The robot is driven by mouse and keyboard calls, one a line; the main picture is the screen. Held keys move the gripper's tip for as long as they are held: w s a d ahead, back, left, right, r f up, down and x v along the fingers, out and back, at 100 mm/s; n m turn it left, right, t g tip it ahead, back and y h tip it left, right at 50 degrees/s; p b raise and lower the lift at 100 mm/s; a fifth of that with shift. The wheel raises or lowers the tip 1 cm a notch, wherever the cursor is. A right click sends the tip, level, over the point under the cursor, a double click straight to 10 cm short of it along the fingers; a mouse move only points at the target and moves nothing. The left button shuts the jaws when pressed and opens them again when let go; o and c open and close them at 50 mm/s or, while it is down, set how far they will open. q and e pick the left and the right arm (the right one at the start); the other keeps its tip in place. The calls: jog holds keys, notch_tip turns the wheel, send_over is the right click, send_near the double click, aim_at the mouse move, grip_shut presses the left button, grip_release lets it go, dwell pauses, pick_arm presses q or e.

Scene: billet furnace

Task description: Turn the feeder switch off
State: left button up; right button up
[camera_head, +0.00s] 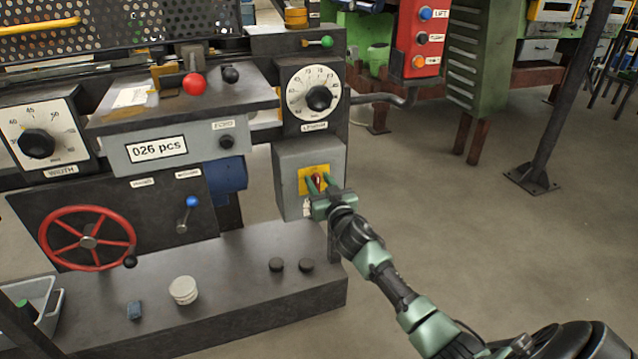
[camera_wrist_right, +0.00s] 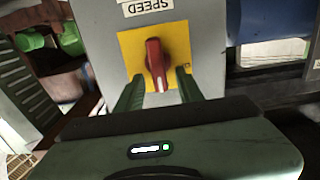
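A red rotary switch (camera_wrist_right: 156,65) sits on a yellow plate (camera_wrist_right: 132,42) on the front of a grey box (camera_head: 292,160). It also shows in the head view as a red knob (camera_head: 316,180), partly covered. In the wrist view its handle is nearly upright, with a white mark at its lower end. My right gripper (camera_head: 319,184) is at the plate. In the wrist view its two green fingers (camera_wrist_right: 160,78) stand apart on either side of the knob, with a gap visible at each side. My left gripper is not in view.
A length dial (camera_head: 314,94) is directly above the box. A red handwheel (camera_head: 88,238), a blue-tipped lever (camera_head: 188,211) and a 026 pcs counter (camera_head: 157,149) are to the left. Two black buttons (camera_head: 291,266) sit on the ledge below. Open floor (camera_head: 450,230) lies right.

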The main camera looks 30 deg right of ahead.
jog(key=shift+c, duration=0.4)
grip_shut()
